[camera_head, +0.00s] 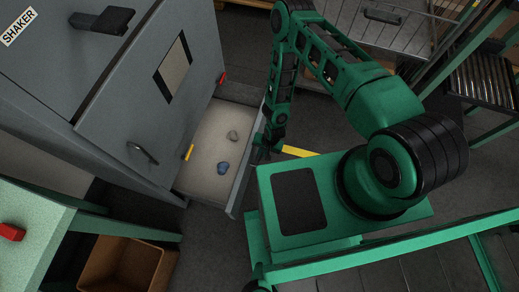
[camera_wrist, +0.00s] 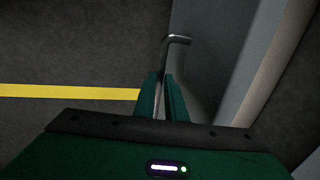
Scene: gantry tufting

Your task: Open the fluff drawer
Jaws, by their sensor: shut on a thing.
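The fluff drawer (camera_head: 205,143) is pulled out from the lower part of the grey shaker cabinet (camera_head: 150,75). A grey lump (camera_head: 233,135) and a blue lump (camera_head: 223,168) lie on its pale floor. My gripper (camera_head: 267,148) is at the outer side of the drawer's front panel, partly hidden by my arm. In the wrist view my gripper (camera_wrist: 162,90) is shut on a bent metal handle (camera_wrist: 178,39), beside the grey drawer front (camera_wrist: 215,60). The handle's far end stands out past the fingertips.
A red tab (camera_head: 222,78) and a yellow tab (camera_head: 188,152) are on the cabinet near the drawer. A brown box (camera_head: 125,265) sits under the green table (camera_head: 30,225) at lower left. A yellow floor stripe (camera_wrist: 70,92) runs left of my gripper. A roller rack (camera_head: 482,85) stands at upper right.

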